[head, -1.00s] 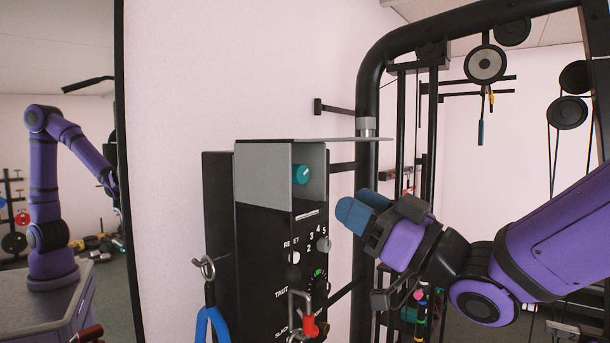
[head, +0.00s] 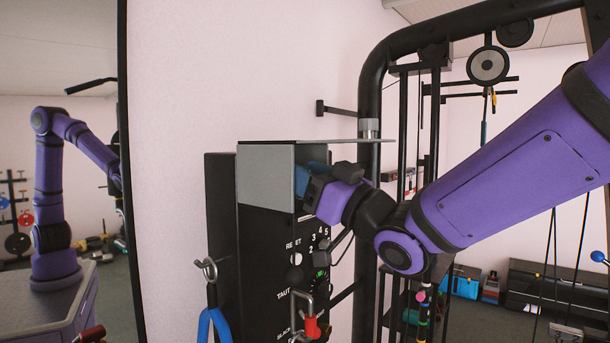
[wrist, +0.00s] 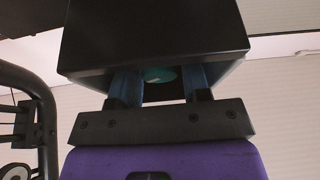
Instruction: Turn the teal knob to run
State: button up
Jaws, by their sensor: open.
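The teal knob (wrist: 160,75) shows in the wrist view between the two blue fingers of my gripper (wrist: 160,88). The fingers are apart, one on each side of the knob, and I cannot tell whether they touch it. In the head view my gripper (head: 308,180) reaches under the grey hood (head: 268,176) of the black control box, and the knob is hidden behind it. The hood's dark underside (wrist: 150,40) covers the upper part of the wrist view. The knob's pointer and any mark for run are not visible.
The black panel (head: 270,262) below the hood carries RESET, TAUT and SLACK labels and a numbered dial. A red-handled hook (head: 312,325) and a blue-handled item (head: 214,325) hang low in front. A black rack frame (head: 368,100) stands close behind my arm.

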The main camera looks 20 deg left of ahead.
jog(key=shift+a, duration=0.2)
jog(key=c, duration=0.6)
jog(key=shift+c, duration=0.2)
jog(key=shift+w+n, duration=0.1)
jog(key=shift+n, duration=0.6)
jog(key=n+g, duration=0.2)
jog(key=n, duration=0.1)
jog(key=n+g, duration=0.1)
jog(key=n, duration=0.2)
jog(key=shift+n+g, duration=0.4)
jog(key=n+g, duration=0.1)
jog(key=n, duration=0.3)
jog(key=n+g+h, duration=0.1)
jog(key=n+g, duration=0.1)
jog(key=n, duration=0.2)
jog(key=shift+g, duration=0.3)
